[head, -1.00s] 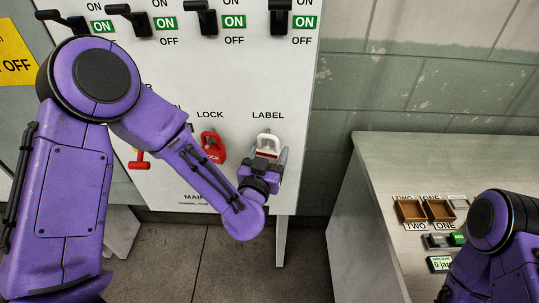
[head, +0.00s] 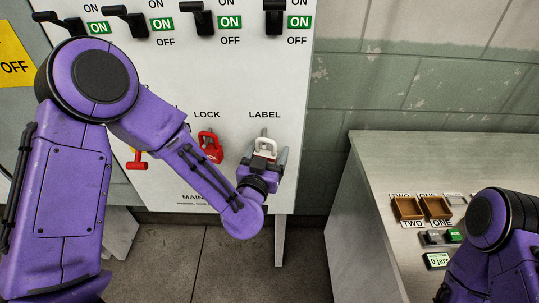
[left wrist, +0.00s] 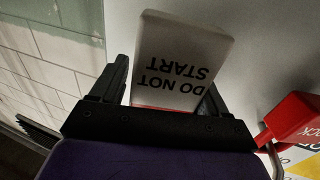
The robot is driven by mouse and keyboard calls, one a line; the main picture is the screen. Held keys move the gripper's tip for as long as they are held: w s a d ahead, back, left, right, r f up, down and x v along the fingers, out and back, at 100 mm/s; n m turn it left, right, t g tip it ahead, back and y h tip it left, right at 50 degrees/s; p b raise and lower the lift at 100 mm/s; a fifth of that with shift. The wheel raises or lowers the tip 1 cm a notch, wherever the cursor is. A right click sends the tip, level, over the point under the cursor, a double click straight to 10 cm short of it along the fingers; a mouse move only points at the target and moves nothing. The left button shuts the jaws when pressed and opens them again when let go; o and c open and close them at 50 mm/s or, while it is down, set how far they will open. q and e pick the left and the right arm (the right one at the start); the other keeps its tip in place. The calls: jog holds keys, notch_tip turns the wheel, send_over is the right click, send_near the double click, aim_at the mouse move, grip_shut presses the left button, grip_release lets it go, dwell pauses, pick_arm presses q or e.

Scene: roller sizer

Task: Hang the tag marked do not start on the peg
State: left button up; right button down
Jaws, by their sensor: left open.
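The white tag (head: 265,146) is below the word LABEL on the white panel (head: 232,80). In the left wrist view the tag (left wrist: 182,60) reads DO NOT START upside down and has a red strip low on its face. My left gripper (head: 266,160) is open at the tag, with one finger on each side of it. In the left wrist view the tag stands between the two dark fingers. Only a thin grey bit of a peg (head: 265,131) shows above the tag. My right gripper is out of view.
A red padlock (head: 210,147) hangs left of the tag, under LOCK. A red handle (head: 137,163) is further left. Several black switches (head: 198,20) line the panel top. A table (head: 375,155) with two brown trays (head: 408,208) stands at right.

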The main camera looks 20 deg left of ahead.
pick_arm(q)
jog(key=shift+s+a+f+b, duration=0.3)
jog(key=shift+s+f+b, duration=0.35)
jog(key=shift+b, duration=0.1)
jog(key=s+r+p, duration=0.1)
jog(key=s+p, duration=0.6)
jog(key=s, duration=0.2)
jog(key=shift+d+p, duration=0.3)
jog(key=shift+p, duration=0.05)
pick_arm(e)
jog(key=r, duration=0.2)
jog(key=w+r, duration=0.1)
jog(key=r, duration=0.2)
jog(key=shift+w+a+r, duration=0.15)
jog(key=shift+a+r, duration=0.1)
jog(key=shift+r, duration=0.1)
pick_arm(q)
jog(key=shift+s+r, duration=0.1)
jog(key=shift+s, duration=0.05)
